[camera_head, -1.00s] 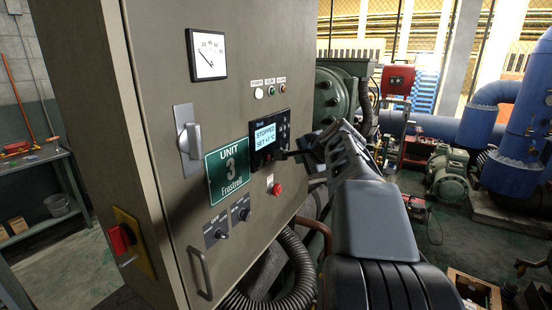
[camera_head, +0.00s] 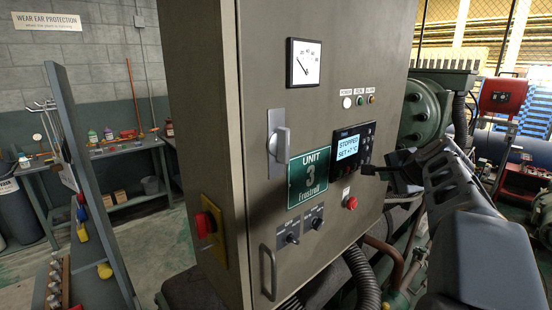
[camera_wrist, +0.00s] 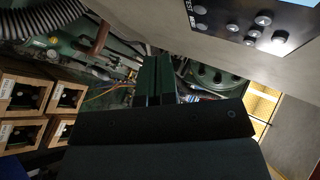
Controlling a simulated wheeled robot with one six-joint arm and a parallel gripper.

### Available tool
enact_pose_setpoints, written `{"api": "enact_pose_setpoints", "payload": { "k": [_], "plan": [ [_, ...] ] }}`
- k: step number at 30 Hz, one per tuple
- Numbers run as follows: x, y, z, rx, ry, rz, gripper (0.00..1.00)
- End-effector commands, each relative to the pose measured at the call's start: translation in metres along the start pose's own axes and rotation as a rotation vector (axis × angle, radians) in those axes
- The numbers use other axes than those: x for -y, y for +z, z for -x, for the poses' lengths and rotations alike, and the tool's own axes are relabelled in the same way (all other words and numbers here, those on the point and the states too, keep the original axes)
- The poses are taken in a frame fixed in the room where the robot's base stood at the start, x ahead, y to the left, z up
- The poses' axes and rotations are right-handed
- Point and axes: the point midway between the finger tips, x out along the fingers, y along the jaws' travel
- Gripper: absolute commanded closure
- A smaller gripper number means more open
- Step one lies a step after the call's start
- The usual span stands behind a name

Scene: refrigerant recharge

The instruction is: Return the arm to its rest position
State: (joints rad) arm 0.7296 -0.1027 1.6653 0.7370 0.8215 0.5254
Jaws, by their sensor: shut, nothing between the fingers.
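My gripper (camera_head: 372,170) is shut and empty in front of the control cabinet's door, at the right edge of the display panel (camera_head: 352,147). Whether its tips touch the panel cannot be told. The display reads "STOPPED" and "SET +7 °C". In the wrist view my gripper's two dark fingers (camera_wrist: 154,72) are together, with nothing between them. My arm reaches in from the lower right of the head view.
The grey cabinet (camera_head: 265,20) has a door handle (camera_head: 268,272), a red stop button (camera_head: 351,202) and a red switch (camera_head: 205,224). Green machinery (camera_head: 418,125) and a ribbed hose (camera_head: 362,280) are close by. Left is a workbench (camera_head: 125,148); open floor (camera_head: 150,235) lies before it.

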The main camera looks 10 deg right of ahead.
Motion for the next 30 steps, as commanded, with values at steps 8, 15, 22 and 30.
{"api": "enact_pose_setpoints", "payload": {
  "k": [8,15,22,30],
  "plan": [
    [-0.086,0.031,-0.014,0.076,0.253,0.358,1.00],
    [-0.193,0.156,0.006,0.365,0.478,0.988,1.00],
    [-0.250,0.229,0.036,0.521,0.474,1.385,1.00],
    [-0.244,0.256,0.046,0.549,0.387,1.480,1.00]
  ]
}}
